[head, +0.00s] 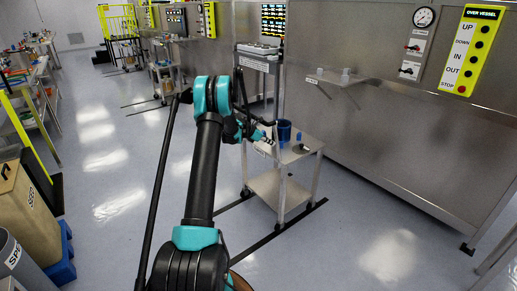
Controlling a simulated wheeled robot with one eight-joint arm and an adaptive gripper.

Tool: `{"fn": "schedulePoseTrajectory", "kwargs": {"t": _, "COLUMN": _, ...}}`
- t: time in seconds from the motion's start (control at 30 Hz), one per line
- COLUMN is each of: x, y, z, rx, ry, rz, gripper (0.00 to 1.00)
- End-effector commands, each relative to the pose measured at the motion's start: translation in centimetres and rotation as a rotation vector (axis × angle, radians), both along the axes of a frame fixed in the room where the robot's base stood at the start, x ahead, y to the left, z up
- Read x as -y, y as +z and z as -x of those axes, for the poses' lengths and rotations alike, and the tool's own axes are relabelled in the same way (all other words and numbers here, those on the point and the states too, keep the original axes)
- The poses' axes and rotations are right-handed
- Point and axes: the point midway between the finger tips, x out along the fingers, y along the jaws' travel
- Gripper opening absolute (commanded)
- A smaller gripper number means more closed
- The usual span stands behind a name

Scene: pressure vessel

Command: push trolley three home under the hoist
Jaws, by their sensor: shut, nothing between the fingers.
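A grey two-shelf metal trolley (268,184) stands in the middle of the head view, on castors by black floor strips. The small label on its left edge is too small to read, so I cannot tell whether it is trolley three. A blue cup (284,131) and small items are on its top shelf. My arm reaches forward, and my gripper (268,138) is shut and empty at the trolley's near left top edge. I cannot tell whether it touches the trolley. I cannot make out a hoist with certainty.
A steel wall with a yellow "OVER VESSEL" button panel (473,50) runs along the right. Another trolley (162,75) stands farther back. Bins (27,206) and a cluttered bench line the left. The floor aisle (110,165) between is clear.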

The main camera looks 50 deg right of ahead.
Motion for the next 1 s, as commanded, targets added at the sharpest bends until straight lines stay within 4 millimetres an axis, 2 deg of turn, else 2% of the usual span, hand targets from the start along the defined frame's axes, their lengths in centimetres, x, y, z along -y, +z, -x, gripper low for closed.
{"fn": "schedulePoseTrajectory", "kwargs": {"t": 0.03, "x": 1.6, "y": 0.0, "z": 0.6, "rx": 0.000, "ry": -0.006, "rz": 0.002, "gripper": 0.00}}
{"fn": "schedulePoseTrajectory", "kwargs": {"t": 0.2, "x": 6.1, "y": 0.0, "z": 1.6, "rx": 0.000, "ry": -0.004, "rz": 0.002, "gripper": 0.00}}
{"fn": "schedulePoseTrajectory", "kwargs": {"t": 0.5, "x": 12.2, "y": 0.0, "z": 3.0, "rx": -0.001, "ry": -0.002, "rz": 0.001, "gripper": 0.00}}
{"fn": "schedulePoseTrajectory", "kwargs": {"t": 0.7, "x": 14.5, "y": 0.0, "z": 3.6, "rx": 0.000, "ry": -0.001, "rz": 0.001, "gripper": 0.00}}
{"fn": "schedulePoseTrajectory", "kwargs": {"t": 1.0, "x": 15.5, "y": 0.0, "z": 3.8, "rx": 0.000, "ry": -0.001, "rz": 0.002, "gripper": 0.00}}
